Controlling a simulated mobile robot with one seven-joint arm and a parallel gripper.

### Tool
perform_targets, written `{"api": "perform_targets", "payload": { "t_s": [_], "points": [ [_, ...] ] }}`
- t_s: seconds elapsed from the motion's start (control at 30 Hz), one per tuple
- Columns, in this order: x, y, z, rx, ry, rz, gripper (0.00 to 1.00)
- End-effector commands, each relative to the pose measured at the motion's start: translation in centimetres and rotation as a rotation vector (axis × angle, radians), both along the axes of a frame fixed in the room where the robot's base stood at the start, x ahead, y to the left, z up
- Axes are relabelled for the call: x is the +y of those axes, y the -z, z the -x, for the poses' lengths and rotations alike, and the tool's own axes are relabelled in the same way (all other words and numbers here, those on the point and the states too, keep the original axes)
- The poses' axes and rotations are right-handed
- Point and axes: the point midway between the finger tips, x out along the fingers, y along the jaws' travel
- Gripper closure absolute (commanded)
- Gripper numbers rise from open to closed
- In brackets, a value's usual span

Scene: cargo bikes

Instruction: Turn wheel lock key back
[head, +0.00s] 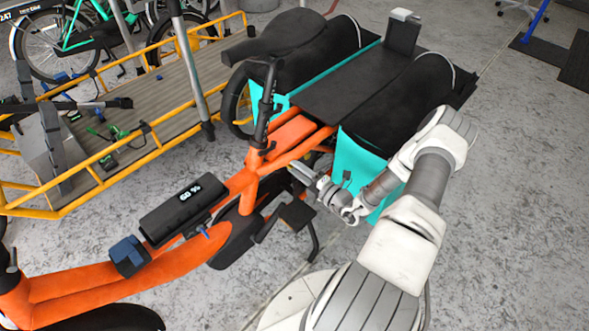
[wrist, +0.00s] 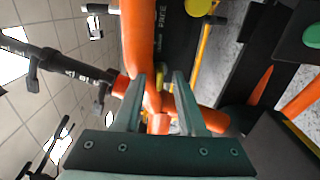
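The orange cargo bike (head: 235,190) stands at the middle of the head view, and its orange frame tubes also show in the wrist view (wrist: 135,35). My gripper (head: 300,170) reaches in beside the frame below the seat post, close to the rear wheel area. In the wrist view my gripper (wrist: 159,75) has its two fingers apart, pointing at the orange frame. A small yellow-green piece (wrist: 165,75) shows between or just beyond the fingertips; I cannot tell whether it is the key or whether the fingers touch it. The wheel lock is not clear in either view.
Turquoise and black rear bags (head: 362,165) and a black rear deck (head: 345,85) are close to my arm. A pedal (head: 297,215) is just below the gripper. A yellow-railed cargo bike (head: 150,125) stands at the left.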

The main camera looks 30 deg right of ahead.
Motion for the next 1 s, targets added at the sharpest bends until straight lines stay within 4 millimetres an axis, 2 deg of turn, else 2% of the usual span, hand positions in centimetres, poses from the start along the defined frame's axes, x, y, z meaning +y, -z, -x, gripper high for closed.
{"api": "perform_targets", "payload": {
  "t_s": [0.33, 0.5, 0.57, 1.0],
  "points": [
    [0.13, -0.03, -0.37, 0.0, 0.0, 0.0, 0.62],
    [0.14, -0.03, -0.34, 0.0, 0.0, 0.0, 0.92],
    [0.14, -0.02, -0.34, 0.0, 0.0, 0.0, 1.0],
    [0.13, -0.06, -0.32, -0.004, 0.0, 0.012, 1.0]
  ]
}}
